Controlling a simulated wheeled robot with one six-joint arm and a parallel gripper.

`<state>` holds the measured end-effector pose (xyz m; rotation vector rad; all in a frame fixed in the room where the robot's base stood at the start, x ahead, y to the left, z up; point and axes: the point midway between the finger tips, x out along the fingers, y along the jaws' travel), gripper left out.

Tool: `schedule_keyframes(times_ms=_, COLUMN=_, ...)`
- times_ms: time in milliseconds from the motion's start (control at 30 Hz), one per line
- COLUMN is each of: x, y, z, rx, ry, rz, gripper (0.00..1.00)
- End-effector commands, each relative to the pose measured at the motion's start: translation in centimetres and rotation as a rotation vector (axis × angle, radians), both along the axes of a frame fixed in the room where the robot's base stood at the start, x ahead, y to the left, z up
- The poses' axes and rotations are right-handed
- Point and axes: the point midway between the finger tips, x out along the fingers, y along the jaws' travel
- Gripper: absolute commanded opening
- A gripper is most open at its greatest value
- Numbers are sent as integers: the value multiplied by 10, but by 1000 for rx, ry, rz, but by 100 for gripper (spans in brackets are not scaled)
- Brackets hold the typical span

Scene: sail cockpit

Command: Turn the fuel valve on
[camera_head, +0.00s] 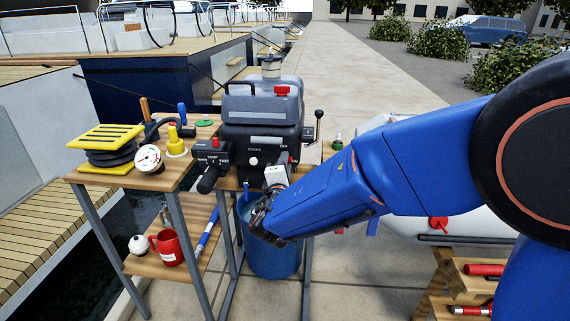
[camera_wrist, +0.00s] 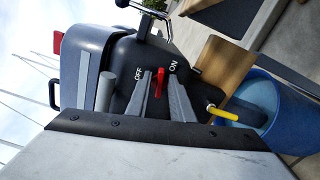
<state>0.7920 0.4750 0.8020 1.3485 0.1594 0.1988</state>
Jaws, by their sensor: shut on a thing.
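The fuel valve is a small red lever (camera_wrist: 159,82) on the dark face of an outboard motor (camera_head: 262,115), between a white OFF label (camera_wrist: 138,73) and a white ON label (camera_wrist: 172,66). In the wrist view my gripper (camera_wrist: 159,88) has its two grey fingers on either side of the lever, shut on it. The lever points up in that picture, between the two labels. In the head view my blue arm reaches the motor from the right, and the fingertips and lever cannot be made out clearly.
A yellow-tipped part (camera_wrist: 222,113) sticks out near the fingers. A blue bucket (camera_head: 272,245) stands below the motor. A wooden side table (camera_head: 185,180) at left holds a gauge (camera_head: 149,158) and other gear. A red mug (camera_head: 167,246) stands on its lower shelf. Pavement is clear behind.

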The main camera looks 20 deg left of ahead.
Motion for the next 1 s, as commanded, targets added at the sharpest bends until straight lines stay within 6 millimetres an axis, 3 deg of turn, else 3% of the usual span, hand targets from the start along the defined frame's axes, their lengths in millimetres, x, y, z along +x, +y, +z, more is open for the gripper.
schedule_keyframes(times_ms=400, x=0, y=-1, z=-4, rx=193, ry=49, rz=-1, gripper=0)
schedule_keyframes(times_ms=967, x=0, y=-1, z=-4, rx=223, ry=58, rz=-1, gripper=0)
schedule_keyframes(times_ms=1000, x=0, y=-1, z=-4, rx=223, ry=58, rz=-1, gripper=23)
